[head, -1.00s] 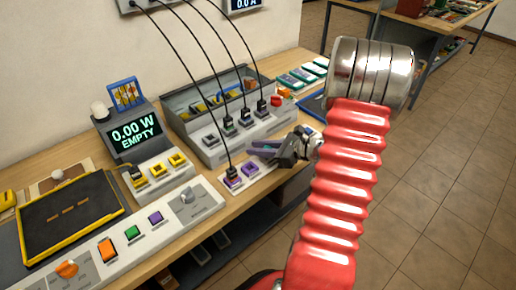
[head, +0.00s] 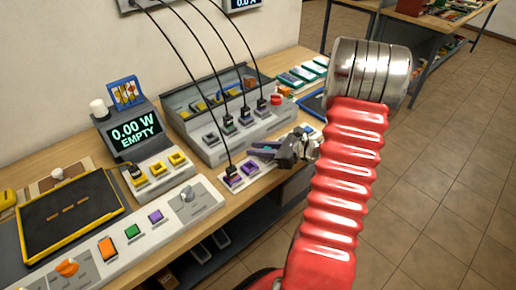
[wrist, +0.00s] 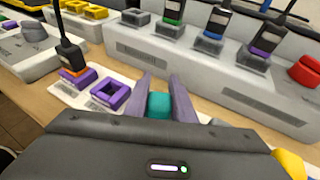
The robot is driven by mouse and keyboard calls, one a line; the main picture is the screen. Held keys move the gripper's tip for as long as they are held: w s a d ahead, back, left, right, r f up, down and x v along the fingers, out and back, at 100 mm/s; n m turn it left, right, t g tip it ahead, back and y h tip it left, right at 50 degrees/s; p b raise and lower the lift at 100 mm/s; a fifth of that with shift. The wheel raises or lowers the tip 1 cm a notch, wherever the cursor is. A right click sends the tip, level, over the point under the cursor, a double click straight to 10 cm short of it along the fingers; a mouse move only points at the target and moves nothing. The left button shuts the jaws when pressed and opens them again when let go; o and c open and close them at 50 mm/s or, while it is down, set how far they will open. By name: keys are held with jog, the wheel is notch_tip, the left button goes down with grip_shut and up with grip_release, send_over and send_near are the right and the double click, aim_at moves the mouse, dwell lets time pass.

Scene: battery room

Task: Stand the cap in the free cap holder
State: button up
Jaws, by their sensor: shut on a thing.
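My gripper (wrist: 161,80) is shut on a small teal block, which I take to be the cap (wrist: 159,106), held between its two purple-grey fingers. The free cap holder (wrist: 108,92) is an empty purple square frame on a white plate, just left of the fingers in the wrist view. It also shows in the head view (head: 249,168). A second purple holder (wrist: 73,80) beside it has a black plug with an orange base standing in it. In the head view my gripper (head: 256,148) is just right of and behind the free holder; the cap is hard to make out there.
A grey panel with several corded plugs in sockets (wrist: 190,55) stands close behind the fingers, with a red knob (wrist: 304,72) at its right. A black cable (head: 204,90) rises from the occupied holder. Yellow sockets (head: 158,168) lie to the left.

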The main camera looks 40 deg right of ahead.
jog(key=o, duration=0.7)
jog(key=shift+o, duration=0.2)
jog(key=shift+v, duration=5.55)
jog(key=shift+a, duration=0.1)
